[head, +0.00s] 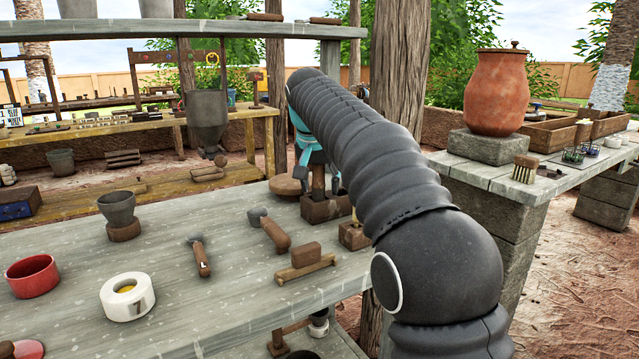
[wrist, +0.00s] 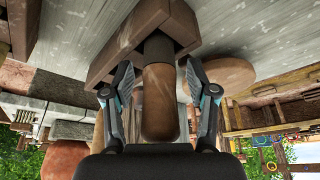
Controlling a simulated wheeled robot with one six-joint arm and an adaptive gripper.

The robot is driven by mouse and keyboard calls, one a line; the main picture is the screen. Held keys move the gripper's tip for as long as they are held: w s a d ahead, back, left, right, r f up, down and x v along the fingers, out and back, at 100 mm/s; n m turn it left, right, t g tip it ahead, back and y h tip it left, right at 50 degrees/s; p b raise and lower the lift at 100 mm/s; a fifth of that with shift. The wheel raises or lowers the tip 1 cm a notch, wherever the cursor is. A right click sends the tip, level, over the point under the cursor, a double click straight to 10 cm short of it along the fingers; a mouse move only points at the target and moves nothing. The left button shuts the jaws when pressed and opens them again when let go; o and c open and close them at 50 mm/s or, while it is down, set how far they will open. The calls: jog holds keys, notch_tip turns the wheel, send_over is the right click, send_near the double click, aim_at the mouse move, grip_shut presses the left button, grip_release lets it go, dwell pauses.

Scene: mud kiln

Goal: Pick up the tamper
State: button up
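An upright tool with a rounded brown wooden handle (wrist: 160,105) and a dark collar (wrist: 158,48) stands in a wooden block, apparently the tamper; its lower end is hidden. The wrist picture appears upside down. My gripper (wrist: 159,78) is open, one finger on each side of the handle, with visible gaps on both sides. In the head view my gripper (head: 318,155) is at the tool, above the wooden block (head: 325,208) on the grey table. My arm hides part of this spot.
A round wooden disc (head: 286,186) lies beside the block. Nearer are a mallet-like tool (head: 270,230), a smaller hammer-like tool (head: 199,256) and a wooden float (head: 305,263).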

grip_shut()
jog(key=shift+r, duration=0.15)
